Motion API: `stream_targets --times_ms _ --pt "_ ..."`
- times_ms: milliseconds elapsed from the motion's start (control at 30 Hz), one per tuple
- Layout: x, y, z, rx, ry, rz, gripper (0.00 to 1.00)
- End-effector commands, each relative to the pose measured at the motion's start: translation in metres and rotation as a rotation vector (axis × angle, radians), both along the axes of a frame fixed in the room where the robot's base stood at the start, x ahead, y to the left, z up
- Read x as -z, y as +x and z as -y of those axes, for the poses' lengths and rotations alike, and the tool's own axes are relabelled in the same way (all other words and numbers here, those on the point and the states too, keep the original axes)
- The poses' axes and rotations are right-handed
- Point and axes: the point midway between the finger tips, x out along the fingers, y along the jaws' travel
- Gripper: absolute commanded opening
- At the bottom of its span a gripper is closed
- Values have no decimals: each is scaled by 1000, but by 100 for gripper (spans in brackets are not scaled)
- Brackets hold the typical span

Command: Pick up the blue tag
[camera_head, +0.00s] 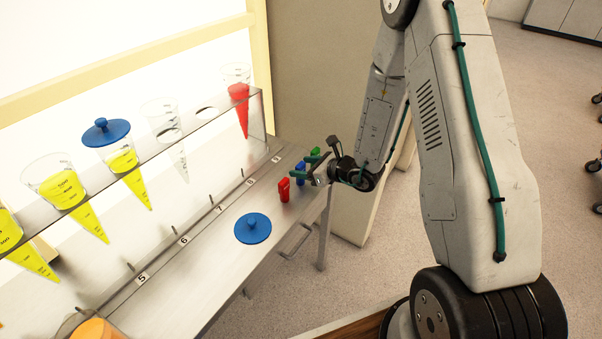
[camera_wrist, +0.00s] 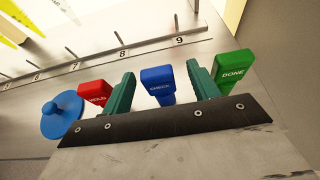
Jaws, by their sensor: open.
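The blue tag (camera_wrist: 158,84), marked CHECK, stands upright on the metal bench, with a red tag (camera_wrist: 95,95) to its left and a green tag (camera_wrist: 234,68) to its right. My gripper (camera_wrist: 161,92) is open in the wrist view, its two green fingers on either side of the blue tag. I cannot tell whether they touch it. In the head view the blue tag (camera_head: 300,169) is partly hidden by my gripper (camera_head: 307,166), between the red tag (camera_head: 284,190) and the green tag (camera_head: 315,156).
A blue lid (camera_head: 253,228) lies on the bench (camera_head: 190,285) left of the tags. A clear rack (camera_head: 215,122) with cones of yellow and red juice runs along the back; one yellow cone has a blue lid (camera_head: 106,131). A handle (camera_head: 297,243) juts from the bench's front.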

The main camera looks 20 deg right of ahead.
Motion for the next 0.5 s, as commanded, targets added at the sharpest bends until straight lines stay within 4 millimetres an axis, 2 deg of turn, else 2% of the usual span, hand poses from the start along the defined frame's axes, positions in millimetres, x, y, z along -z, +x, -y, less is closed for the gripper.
stream_targets --times_ms 67,200,433,500 --pt "4 9 -11 -5 0 0 60" --pt "11 22 -20 -4 0 1 60" --pt "11 24 -21 -2 0 0 60" --pt "11 24 -21 -2 0 0 41"
